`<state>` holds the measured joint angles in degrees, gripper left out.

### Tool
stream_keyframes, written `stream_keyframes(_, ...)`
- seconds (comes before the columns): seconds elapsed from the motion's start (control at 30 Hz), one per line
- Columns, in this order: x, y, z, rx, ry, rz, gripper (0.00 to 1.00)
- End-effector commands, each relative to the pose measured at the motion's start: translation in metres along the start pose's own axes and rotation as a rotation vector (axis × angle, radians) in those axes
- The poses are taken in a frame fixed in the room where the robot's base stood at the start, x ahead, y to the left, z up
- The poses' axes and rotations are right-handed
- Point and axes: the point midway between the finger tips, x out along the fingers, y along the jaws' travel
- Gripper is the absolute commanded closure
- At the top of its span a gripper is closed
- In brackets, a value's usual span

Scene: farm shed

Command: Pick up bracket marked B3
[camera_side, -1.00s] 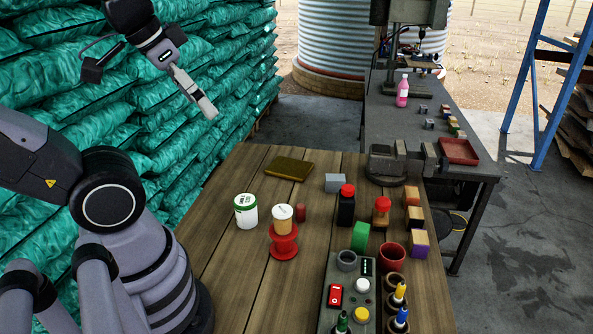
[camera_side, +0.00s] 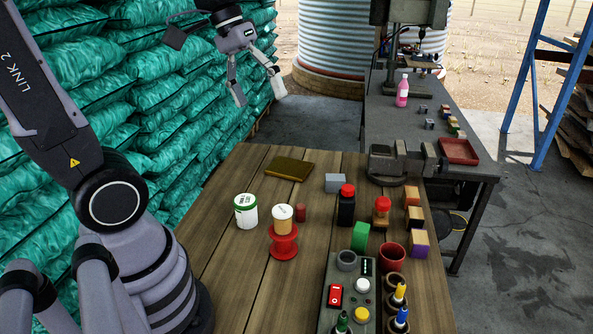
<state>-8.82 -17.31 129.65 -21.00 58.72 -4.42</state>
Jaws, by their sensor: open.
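My gripper (camera_side: 259,97) is open and empty, its fingers pointing down. It hangs in the air in front of the green bags, beyond the wooden table's far left edge.
The wooden table (camera_side: 232,190) holds a brown book-like block (camera_side: 289,168), a white tin (camera_side: 246,211), a red spool (camera_side: 284,243), bottles, blocks and a control box (camera_side: 347,295). A vise (camera_side: 386,165), pink bottle (camera_side: 402,91) and red tray (camera_side: 459,151) stand farther right.

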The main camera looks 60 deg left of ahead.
Motion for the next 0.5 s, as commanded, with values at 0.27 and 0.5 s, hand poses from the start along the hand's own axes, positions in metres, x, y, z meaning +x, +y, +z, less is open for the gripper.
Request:
stream_keyframes(0.27,0.059,0.017,-0.115,-0.545,-0.296,0.282,0.24)
stream_keyframes(0.5,0.129,-0.022,-0.22,-1.007,-0.487,0.585,0.24)
